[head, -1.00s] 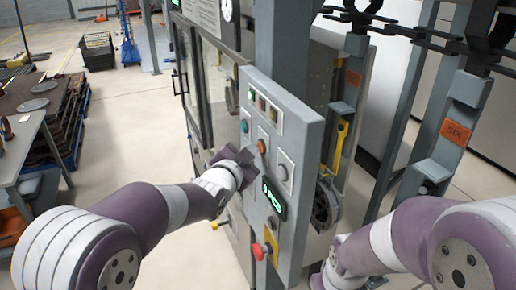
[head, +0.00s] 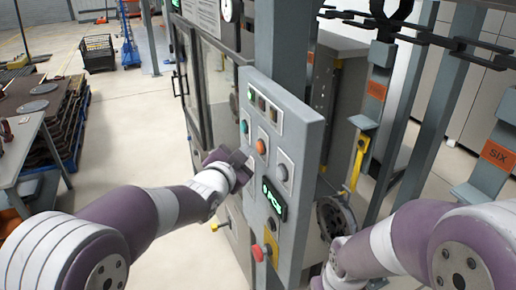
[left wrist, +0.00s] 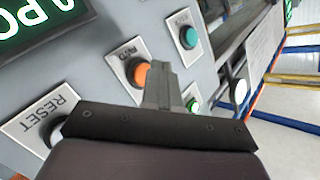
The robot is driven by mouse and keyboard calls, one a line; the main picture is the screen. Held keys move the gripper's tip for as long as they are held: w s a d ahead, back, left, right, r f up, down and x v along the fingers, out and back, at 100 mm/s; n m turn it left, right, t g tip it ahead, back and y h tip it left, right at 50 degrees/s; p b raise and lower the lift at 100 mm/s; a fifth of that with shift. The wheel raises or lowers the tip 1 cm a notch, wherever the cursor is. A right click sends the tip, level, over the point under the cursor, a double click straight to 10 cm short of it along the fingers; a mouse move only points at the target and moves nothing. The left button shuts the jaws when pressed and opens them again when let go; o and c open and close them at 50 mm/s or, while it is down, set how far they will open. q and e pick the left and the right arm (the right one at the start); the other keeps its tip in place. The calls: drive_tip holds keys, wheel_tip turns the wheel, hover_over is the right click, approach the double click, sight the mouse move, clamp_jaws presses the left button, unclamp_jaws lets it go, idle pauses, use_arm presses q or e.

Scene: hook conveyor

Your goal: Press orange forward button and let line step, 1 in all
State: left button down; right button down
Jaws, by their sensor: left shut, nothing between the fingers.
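The grey control panel (head: 308,140) stands in the middle of the head view. The orange forward button (head: 261,146) is on its face; it also shows in the left wrist view (left wrist: 141,75) on a white plate. My left gripper (head: 244,160) is shut and empty, just left of and below that button in the head view. In the left wrist view its closed fingertips (left wrist: 160,72) overlap the button's right edge; I cannot tell whether they touch it. The line's hangers show at right, one with an orange tag reading SIX (head: 496,155). My right arm enters from the right; its gripper is hidden.
Near the orange button are a teal button (head: 244,126), a grey RESET button (head: 282,172), a green lit display (head: 274,199) and a red knob (head: 257,252). A dark chain (head: 420,38) runs overhead at right. Pallets and a table are at left.

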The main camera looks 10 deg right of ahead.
use_arm(q)
drive_tip(key=a, duration=0.1)
drive_tip(key=s+a, duration=0.1)
drive_tip(key=a, duration=0.2)
drive_tip(key=shift+s+a, duration=0.25)
drive_tip(key=shift+a, duration=0.1)
idle(0.5)
drive_tip(key=s+a+f+n+g+y+b, duration=0.1)
drive_tip(key=s+a+f+n+g+y, duration=0.3)
drive_tip(key=f, duration=0.4)
drive_tip(key=s+a+f+n+g+y, duration=0.2)
drive_tip(key=s+a+f+n+g, duration=0.1)
drive_tip(key=s+a+f, duration=0.4)
drive_tip(key=s+a+f+n+g+b, duration=0.2)
drive_tip(key=s+f+g, duration=0.1)
drive_tip(key=s, duration=0.5)
drive_tip(key=s+a+f+n+g+y+b, duration=0.1)
drive_tip(key=s+a+f+n+g, duration=0.2)
drive_tip(key=s+f, duration=0.3)
drive_tip(key=shift+s+a+f+n+b, duration=0.2)
drive_tip(key=shift+s+a+n+b, duration=0.15)
drive_tip(key=shift+s, duration=0.6)
